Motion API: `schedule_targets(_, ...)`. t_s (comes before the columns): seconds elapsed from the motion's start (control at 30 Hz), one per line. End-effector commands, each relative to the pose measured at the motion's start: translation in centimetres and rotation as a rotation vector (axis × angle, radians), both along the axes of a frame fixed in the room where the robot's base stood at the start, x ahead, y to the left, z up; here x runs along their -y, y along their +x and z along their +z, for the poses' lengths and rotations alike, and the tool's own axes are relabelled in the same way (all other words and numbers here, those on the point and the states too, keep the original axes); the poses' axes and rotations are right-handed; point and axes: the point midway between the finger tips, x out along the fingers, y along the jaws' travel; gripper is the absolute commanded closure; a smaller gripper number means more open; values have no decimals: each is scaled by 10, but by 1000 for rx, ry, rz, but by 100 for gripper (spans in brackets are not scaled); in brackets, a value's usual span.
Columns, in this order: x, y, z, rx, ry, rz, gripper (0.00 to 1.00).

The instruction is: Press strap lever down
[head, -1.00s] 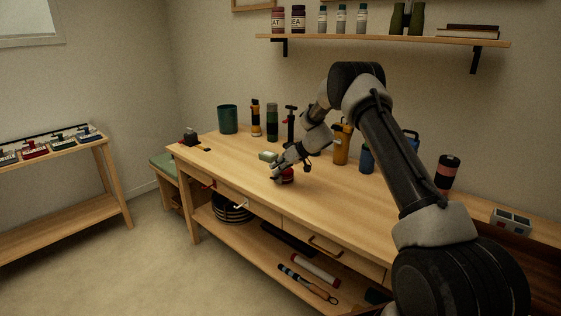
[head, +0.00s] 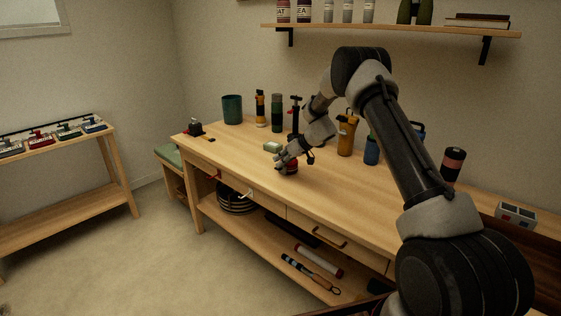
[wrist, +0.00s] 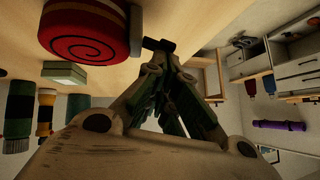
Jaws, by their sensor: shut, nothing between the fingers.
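A coiled red strap (wrist: 85,32) shows its dark spiral face in the upper left of the wrist view. A pale metal buckle part (wrist: 136,30) stands at its side, with a small black lever (wrist: 158,45) sticking out from it. My gripper (wrist: 156,65) is shut and empty, its fingertips at the black lever; I cannot tell whether they touch it. In the head view my gripper (head: 279,162) is low over the workbench, right at the red strap (head: 291,170), and partly hides it. The lever cannot be made out there.
A pale green block (head: 272,147) lies behind the strap on the workbench (head: 240,160). Bottles, a pump and a yellow jug (head: 346,136) stand along the back. The bench is clear to the strap's left and front. A shelf (head: 390,29) hangs above.

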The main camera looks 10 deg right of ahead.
Motion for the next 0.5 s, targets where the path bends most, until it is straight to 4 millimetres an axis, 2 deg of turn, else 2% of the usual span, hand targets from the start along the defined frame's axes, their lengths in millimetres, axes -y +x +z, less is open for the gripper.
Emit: schedule_targets(0.5,-6,-5,-3,80,-102,1,100)
